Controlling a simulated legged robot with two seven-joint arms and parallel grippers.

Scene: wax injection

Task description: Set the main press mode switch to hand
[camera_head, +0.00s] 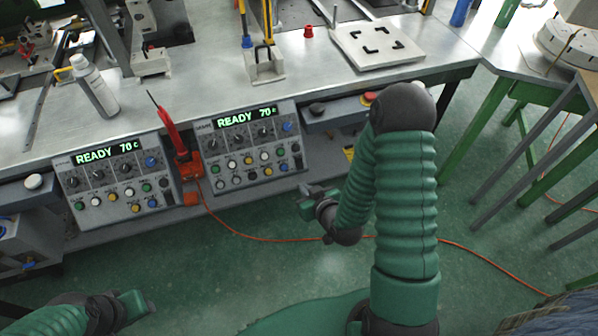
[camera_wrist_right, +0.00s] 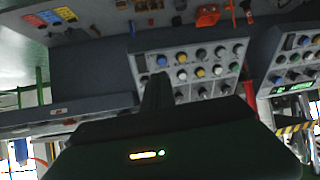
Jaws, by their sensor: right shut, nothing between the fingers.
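Two grey control panels hang on the bench front, a left panel (camera_head: 118,172) and a right panel (camera_head: 250,150). Each has a green "READY 70 c" display, a row of dark rotary knobs and several coloured buttons. The labels are too small to read, so I cannot tell which knob is the main press mode switch. My right gripper (camera_head: 308,197) is shut and empty, apart from the right panel, low and to its right. In the wrist view its dark fingers (camera_wrist_right: 157,92) overlap a panel (camera_wrist_right: 196,52). My left gripper (camera_head: 138,304) is at the bottom left, away from the panels; its jaws are unclear.
A red pen-like tool (camera_head: 170,132) stands in an orange holder between the panels. An orange cable (camera_head: 270,240) crosses the green floor. Space before the panels is clear.

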